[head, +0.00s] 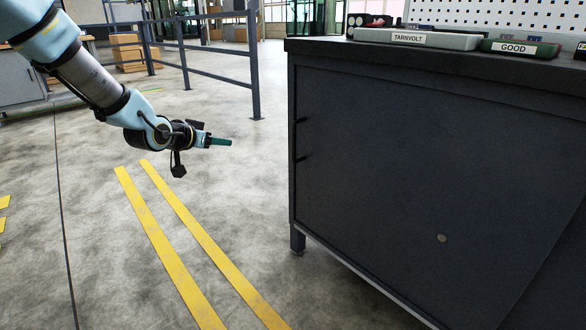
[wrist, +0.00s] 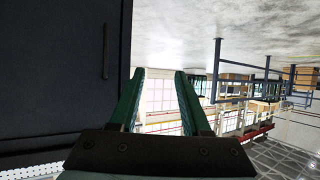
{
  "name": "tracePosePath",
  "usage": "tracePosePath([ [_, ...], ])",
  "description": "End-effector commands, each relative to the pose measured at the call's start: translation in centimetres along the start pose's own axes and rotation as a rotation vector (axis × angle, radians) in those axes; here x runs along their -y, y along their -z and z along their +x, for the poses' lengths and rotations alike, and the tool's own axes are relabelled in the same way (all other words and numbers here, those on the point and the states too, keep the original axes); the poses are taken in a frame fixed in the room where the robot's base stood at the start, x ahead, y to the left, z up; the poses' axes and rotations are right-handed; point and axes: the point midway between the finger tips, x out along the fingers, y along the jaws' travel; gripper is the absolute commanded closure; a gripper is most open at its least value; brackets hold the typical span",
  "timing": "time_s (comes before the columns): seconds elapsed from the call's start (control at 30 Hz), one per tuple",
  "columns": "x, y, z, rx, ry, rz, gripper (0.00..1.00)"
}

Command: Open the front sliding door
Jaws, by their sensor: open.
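The dark grey cabinet (head: 420,160) stands on the right in the head view. Its large panel, which looks like a sliding door (head: 380,190), appears closed, with a small round disc (head: 441,238) low on it. Two small dark stubs (head: 300,121) stick out near its left edge. In the wrist view, a dark cabinet face (wrist: 50,80) fills the left side and bears a slim dark bar handle (wrist: 105,52). My gripper (head: 231,142) is open and empty, left of the cabinet and apart from it. Its green fingers (wrist: 160,74) stand apart beside the bar, with nothing between them.
The cabinet top (head: 470,68) carries a grey case labelled TARNVOLT (head: 415,40) and a green case labelled GOOD (head: 515,48). A blue-grey railing (head: 253,65) stands behind my arm. The floor with yellow lines (head: 175,240) left of the cabinet is clear.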

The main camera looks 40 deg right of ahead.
Motion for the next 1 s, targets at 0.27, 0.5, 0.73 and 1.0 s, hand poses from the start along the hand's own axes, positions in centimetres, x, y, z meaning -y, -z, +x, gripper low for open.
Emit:
tracePosePath([
  [0.27, -8.1, -1.6, 9.2, -0.316, -0.186, 0.034, 0.53],
  [0.5, -11.1, -0.8, 11.0, -0.449, -0.251, 0.033, 0.53],
  [0.73, -11.9, 0.3, 12.9, -0.464, -0.258, 0.032, 0.53],
  [1.0, -13.1, 2.4, 17.3, -0.464, -0.257, 0.032, 0.53],
])
